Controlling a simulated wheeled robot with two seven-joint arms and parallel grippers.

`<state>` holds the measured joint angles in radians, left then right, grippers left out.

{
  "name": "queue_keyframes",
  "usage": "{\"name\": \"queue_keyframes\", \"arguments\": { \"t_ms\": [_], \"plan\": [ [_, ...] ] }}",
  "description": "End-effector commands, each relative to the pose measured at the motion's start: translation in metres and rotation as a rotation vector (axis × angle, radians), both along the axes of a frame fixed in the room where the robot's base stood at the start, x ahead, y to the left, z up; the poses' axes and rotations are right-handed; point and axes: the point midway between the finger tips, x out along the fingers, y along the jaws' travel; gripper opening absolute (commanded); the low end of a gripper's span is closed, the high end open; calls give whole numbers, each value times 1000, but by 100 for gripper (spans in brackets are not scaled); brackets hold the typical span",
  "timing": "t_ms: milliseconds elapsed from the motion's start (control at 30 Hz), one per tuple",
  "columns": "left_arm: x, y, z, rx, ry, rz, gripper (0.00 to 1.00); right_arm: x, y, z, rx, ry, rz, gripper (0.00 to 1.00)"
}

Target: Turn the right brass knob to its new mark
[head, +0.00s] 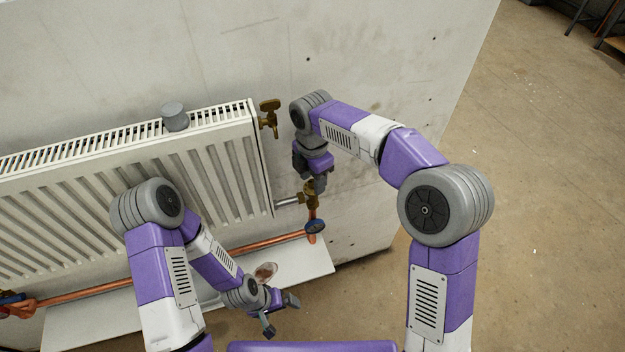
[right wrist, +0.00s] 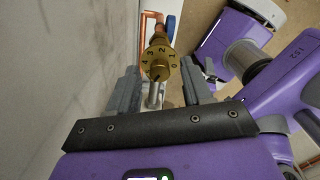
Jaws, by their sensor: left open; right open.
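The right brass knob (right wrist: 160,62) shows in the right wrist view, its round face numbered from 0 to 4. A small dark mark sits at the face's lower edge; I cannot tell what it points to. In the head view its brass valve (head: 310,198) is at the radiator's lower right corner, partly hidden by my right gripper (head: 318,180). In the right wrist view the right gripper (right wrist: 160,70) is open, one finger on each side of the knob; contact cannot be told. My left gripper (head: 281,314) is open and empty, low near the white board.
The white radiator (head: 215,165) fills the left, with a grey cylinder (head: 175,117) on top. A brass tap (head: 269,110) is at its upper right. A blue handle (head: 315,226) and copper pipe (head: 270,243) lie below. A white board (head: 310,262) lies underneath.

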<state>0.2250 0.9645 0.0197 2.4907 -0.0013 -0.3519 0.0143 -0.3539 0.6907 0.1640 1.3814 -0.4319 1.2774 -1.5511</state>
Motion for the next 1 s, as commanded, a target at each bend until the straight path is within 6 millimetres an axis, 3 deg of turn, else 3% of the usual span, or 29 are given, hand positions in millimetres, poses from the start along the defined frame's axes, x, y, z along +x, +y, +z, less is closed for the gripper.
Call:
{"name": "queue_keyframes", "arguments": {
  "t_ms": [267, 500, 600, 1000],
  "plan": [
    [0, 0, 0, 0, 0, 0, 100, 0, 0, -1, 0, 0, -1, 48],
    [0, 0, 0, 0, 0, 0, 100, 0, 0, -1, 0, 0, -1, 11],
    [0, 0, 0, 0, 0, 0, 100, 0, 0, -1, 0, 0, -1, 0],
    [0, 0, 11, 0, 0, 0, 100, -1, 0, 1, 0, 2, -72, 0]
  ]
}}
